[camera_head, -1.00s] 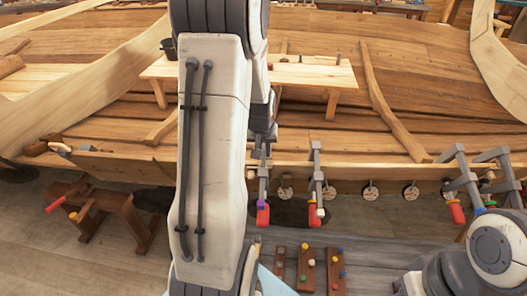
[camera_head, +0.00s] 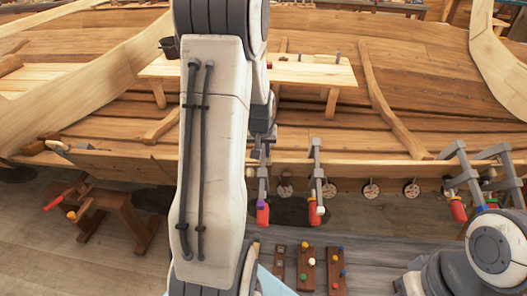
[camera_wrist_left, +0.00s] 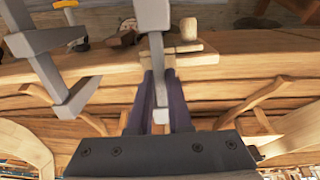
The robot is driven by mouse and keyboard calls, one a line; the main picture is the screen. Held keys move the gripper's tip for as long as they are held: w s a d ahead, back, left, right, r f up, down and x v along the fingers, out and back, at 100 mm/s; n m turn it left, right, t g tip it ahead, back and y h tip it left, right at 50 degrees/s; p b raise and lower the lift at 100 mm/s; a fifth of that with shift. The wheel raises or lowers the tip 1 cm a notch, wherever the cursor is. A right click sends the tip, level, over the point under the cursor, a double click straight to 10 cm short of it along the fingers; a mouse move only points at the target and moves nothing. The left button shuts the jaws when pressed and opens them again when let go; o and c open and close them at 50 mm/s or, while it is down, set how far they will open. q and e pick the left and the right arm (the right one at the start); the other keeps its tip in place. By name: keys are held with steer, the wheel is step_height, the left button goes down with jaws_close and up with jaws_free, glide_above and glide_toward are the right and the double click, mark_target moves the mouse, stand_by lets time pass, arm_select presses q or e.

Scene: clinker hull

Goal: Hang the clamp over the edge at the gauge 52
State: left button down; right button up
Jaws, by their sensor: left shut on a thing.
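My left gripper (camera_head: 262,150) is at the hull's plank edge (camera_head: 345,170), mostly behind my own arm. It is shut on a grey clamp (camera_head: 262,186) with a red handle end that hangs down in front of the plank. In the left wrist view the clamp's bar (camera_wrist_left: 155,62) stands between the two dark fingers (camera_wrist_left: 160,108). Whether the clamp rests on the edge or is just held there I cannot tell. Round gauges (camera_head: 370,190) sit in a row below the edge; their numbers are too small to read. My right gripper is out of view.
A second grey clamp (camera_head: 316,178) hangs on the edge close to the right, and more clamps (camera_head: 462,180) hang further right. Small peg boards (camera_head: 306,270) lie on the grey bench below. A brown trestle (camera_head: 110,210) stands at left.

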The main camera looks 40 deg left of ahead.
arm_select(q)
steer(key=shift+f, duration=0.35)
steer(key=shift+s+d+f, duration=0.1)
steer(key=shift+s+d, duration=0.05)
steer(key=shift+s, duration=0.05)
stand_by(0.7)
steer(key=c, duration=0.8)
jaws_free()
steer(key=shift+o, duration=0.2)
steer(key=shift+b, duration=0.3)
steer(key=b+v, duration=0.1)
steer(key=v, duration=0.9)
steer(key=shift+r, duration=0.3)
